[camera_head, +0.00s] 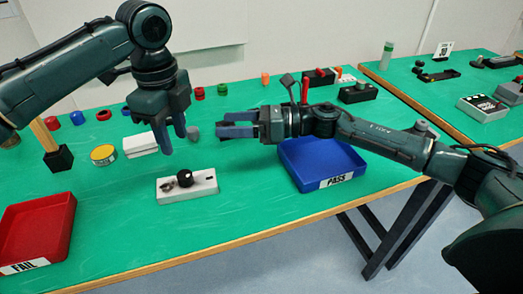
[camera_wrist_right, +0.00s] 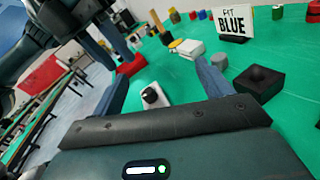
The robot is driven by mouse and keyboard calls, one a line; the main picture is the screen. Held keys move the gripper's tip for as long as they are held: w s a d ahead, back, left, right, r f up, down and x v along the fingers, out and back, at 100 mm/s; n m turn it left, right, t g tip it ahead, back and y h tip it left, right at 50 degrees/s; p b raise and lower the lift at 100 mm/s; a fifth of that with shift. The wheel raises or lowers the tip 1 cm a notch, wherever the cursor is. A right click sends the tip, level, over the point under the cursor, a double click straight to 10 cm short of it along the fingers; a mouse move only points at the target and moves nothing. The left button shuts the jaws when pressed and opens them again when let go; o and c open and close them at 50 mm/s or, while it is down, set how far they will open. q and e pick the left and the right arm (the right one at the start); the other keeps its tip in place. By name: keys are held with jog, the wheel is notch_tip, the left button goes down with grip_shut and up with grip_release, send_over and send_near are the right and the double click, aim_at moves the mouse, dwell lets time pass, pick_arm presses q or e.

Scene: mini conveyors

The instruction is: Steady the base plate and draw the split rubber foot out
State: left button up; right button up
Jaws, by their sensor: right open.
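The white base plate (camera_head: 203,188) lies on the green table, front centre. A black round knob (camera_head: 184,179) stands on it, with a small brownish-dark piece (camera_head: 167,185) at its left end. I cannot tell which of these is the split rubber foot. The plate also shows in the right wrist view (camera_wrist_right: 155,101), between the fingers but farther off. My left gripper (camera_head: 172,146) points down above and behind the plate, with its fingers apart and nothing visible between them. My right gripper (camera_head: 222,124) is open and empty, pointing left, above and behind the plate's right end.
A red FAIL tray (camera_head: 68,216) is at front left and a blue PASS tray (camera_head: 358,162) to the right. A white block (camera_head: 140,144), a yellow tin (camera_head: 103,154) and a black holder (camera_head: 58,160) stand behind left. The table between the plate and front edge is clear.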

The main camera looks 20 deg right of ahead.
aim_at(208, 179)
jog(key=s+d+f+n+g, duration=0.1)
jog(key=n, duration=0.1)
jog(key=s+d+f+n+g+h, duration=0.1)
jog(key=s+f+n+g, duration=0.1)
jog(key=s+d+f+n+g+h, duration=0.1)
jog(key=d+f+n+g, duration=0.1)
jog(key=shift+s, duration=0.25)
jog(key=shift+s+f+n+h, duration=0.1)
jog(key=shift+f+n+h, duration=0.1)
jog(key=shift+n+h, duration=0.15)
jog(key=x, duration=1.2)
jog(key=shift+s+a+f, duration=0.1)
jog(key=shift+a+f, duration=0.1)
jog(key=shift+a, duration=0.15)
jog(key=shift+c, duration=0.6)
jog(key=c, duration=1.1)
jog(key=shift+c, duration=0.2)
jog(key=shift+s+f, duration=0.1)
jog(key=shift+f, duration=0.2)
